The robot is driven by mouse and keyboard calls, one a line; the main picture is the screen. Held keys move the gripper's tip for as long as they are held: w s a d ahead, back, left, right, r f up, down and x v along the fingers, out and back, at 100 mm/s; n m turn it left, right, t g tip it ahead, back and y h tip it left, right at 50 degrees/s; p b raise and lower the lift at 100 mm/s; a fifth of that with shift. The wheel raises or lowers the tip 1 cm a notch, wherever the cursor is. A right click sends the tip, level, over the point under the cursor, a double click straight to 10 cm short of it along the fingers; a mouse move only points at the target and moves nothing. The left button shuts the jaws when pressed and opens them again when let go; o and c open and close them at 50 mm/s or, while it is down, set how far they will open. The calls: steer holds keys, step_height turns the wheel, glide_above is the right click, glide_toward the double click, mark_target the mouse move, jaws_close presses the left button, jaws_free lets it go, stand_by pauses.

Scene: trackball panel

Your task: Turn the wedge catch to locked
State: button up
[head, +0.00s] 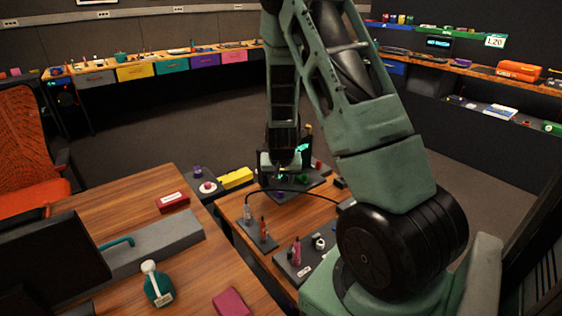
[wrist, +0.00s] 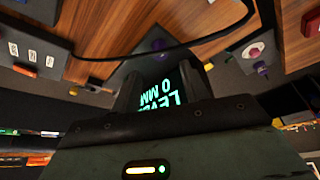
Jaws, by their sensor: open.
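I cannot pick out the wedge catch for certain in either view. My gripper (head: 283,172) hangs over a dark panel (head: 285,194) at the far end of the wooden bench, and a small green part (head: 302,178) shows beside it there. My arm and gripper body hide part of this panel. In the wrist view my gripper's two dark fingers (wrist: 163,75) stand apart, with a lit green text display between them. No object is seen held between them.
A black cable (head: 285,190) arches over the bench (head: 237,210). Nearer are a panel with upright handles (head: 263,230) and another with a pink handle (head: 296,250). A yellow block (head: 236,178) and a plate with a red ball (head: 208,187) lie left of my gripper.

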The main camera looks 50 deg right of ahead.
steer(key=p+v, duration=0.1)
steer(key=v, duration=0.9)
steer(key=shift+r+p, duration=0.25)
steer(key=shift+p, duration=0.05)
steer(key=shift+a, duration=0.15)
steer(key=s+a+r+n+y, duration=0.15)
steer(key=a+n, duration=0.25)
steer(key=a, duration=0.8)
steer(key=a+r+n+y, duration=0.2)
steer(key=a+n+y, duration=0.1)
steer(key=a, duration=0.9)
steer(key=s+a+r+n+g, duration=0.1)
steer(key=s+a+r+n, duration=0.1)
steer(key=s+a+n, duration=0.3)
steer(key=s+a+r+n+g, duration=0.2)
steer(key=s+a+n, duration=0.3)
steer(key=s+a, duration=0.4)
steer(key=s, duration=0.3)
steer(key=shift+s+a+r+h, duration=0.15)
steer(key=shift+a+r+h, duration=0.15)
steer(key=shift+a+h, duration=0.1)
